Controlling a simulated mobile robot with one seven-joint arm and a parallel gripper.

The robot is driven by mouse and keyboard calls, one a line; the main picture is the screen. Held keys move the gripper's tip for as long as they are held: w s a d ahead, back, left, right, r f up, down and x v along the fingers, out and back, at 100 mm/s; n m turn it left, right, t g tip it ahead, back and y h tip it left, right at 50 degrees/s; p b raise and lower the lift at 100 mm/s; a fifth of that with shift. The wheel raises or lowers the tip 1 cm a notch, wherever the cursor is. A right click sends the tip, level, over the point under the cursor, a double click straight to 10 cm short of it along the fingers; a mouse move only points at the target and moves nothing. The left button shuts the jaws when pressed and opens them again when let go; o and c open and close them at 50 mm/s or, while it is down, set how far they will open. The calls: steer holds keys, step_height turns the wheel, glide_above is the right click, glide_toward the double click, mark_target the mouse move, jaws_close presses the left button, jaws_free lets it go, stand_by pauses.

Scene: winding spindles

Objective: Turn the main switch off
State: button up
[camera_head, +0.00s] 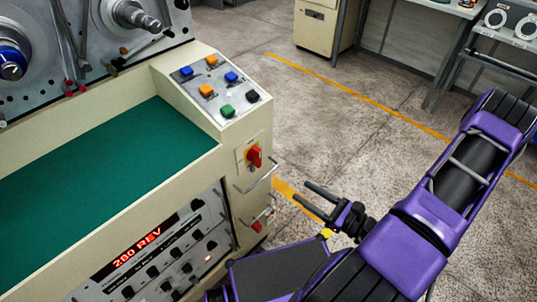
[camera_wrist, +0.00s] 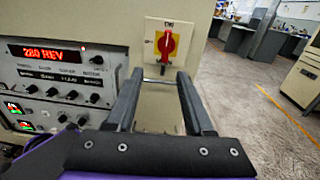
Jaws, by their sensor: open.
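The main switch (camera_head: 254,156) is a red rotary handle on a yellow plate, mounted on the side of the cream machine. In the wrist view the red handle (camera_wrist: 168,46) stands upright on its yellow disc, above and between my fingers. My gripper (camera_head: 314,194) is open and empty, to the right of the machine's side and lower than the switch in the head view. In the wrist view the two fingers of my gripper (camera_wrist: 162,78) point towards the panel below the switch. I cannot tell whether they touch anything. The labels around the switch are too small to read fully.
A metal handle bar (camera_head: 259,177) sticks out below the switch, with another red part (camera_head: 258,225) lower down. The control panel (camera_wrist: 60,70) with a lit "280 REV" display is to the left. Open floor (camera_head: 370,140) lies to the right, with benches beyond.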

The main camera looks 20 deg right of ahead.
glide_toward(260, 157)
steer(key=shift+m+t+h, duration=0.3)
steer(key=shift+m, duration=0.1)
steer(key=x, duration=0.8)
steer(key=shift+w+a+p, duration=0.25)
steer(key=shift+a+p, duration=0.05)
steer(key=shift+a, duration=0.1)
jaws_close()
